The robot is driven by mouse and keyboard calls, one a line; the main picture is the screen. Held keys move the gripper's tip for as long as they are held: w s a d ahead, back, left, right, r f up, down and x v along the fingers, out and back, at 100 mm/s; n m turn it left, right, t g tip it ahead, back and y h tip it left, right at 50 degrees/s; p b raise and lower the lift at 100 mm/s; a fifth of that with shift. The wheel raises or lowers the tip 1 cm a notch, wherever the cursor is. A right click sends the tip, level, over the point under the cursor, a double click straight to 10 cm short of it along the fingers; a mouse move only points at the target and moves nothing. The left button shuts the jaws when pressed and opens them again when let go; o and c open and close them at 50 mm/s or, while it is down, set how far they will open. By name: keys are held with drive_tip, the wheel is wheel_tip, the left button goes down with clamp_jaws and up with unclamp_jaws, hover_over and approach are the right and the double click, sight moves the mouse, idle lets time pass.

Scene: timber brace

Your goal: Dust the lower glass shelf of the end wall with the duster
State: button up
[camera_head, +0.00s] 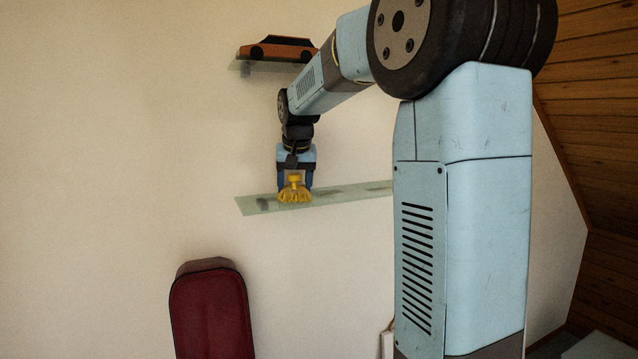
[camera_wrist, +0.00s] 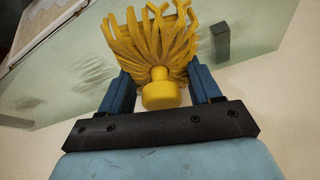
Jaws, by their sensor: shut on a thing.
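The lower glass shelf (camera_head: 345,194) is a pale green pane on the end wall, and my arm hides part of its right side. Grey dust smudges show on it in the wrist view, where the glass (camera_wrist: 50,95) fills much of the picture. The yellow duster (camera_head: 295,192) has strands fanned over the shelf's left half. It also shows in the wrist view (camera_wrist: 158,42), with its knob toward my wrist. My gripper (camera_wrist: 160,80) is shut on the duster, one blue finger on each side. I cannot tell whether the strands touch the glass.
An upper glass shelf (camera_head: 245,66) holds an orange-brown toy car (camera_head: 280,48). A dark red case (camera_head: 211,310) stands below, left of the lower shelf. A dark grey block (camera_wrist: 220,42) shows at the glass in the wrist view. Sloping timber boards (camera_head: 590,80) close off the right side.

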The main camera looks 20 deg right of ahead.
sight(345, 190)
drive_tip(key=shift+a, duration=3.15)
drive_tip(key=shift+a+f, duration=0.15)
drive_tip(key=shift+a, duration=1.55)
drive_tip(key=shift+w, duration=0.2)
drive_tip(key=shift+d+r, duration=0.15)
drive_tip(key=shift+d, duration=0.75)
drive_tip(key=shift+d+r, duration=0.1)
drive_tip(key=shift+d, duration=0.8)
drive_tip(key=shift+d+f, duration=0.2)
drive_tip(key=shift+d, duration=3.6)
drive_tip(key=shift+d+r, duration=0.15)
drive_tip(key=shift+d, duration=1.5)
drive_tip(key=shift+d+r, duration=0.1)
drive_tip(key=shift+d, duration=1.55)
drive_tip(key=shift+d+f, duration=0.2)
drive_tip(key=shift+d, duration=3.45)
drive_tip(key=shift+d+r, duration=0.1)
drive_tip(key=shift+d, duration=1.75)
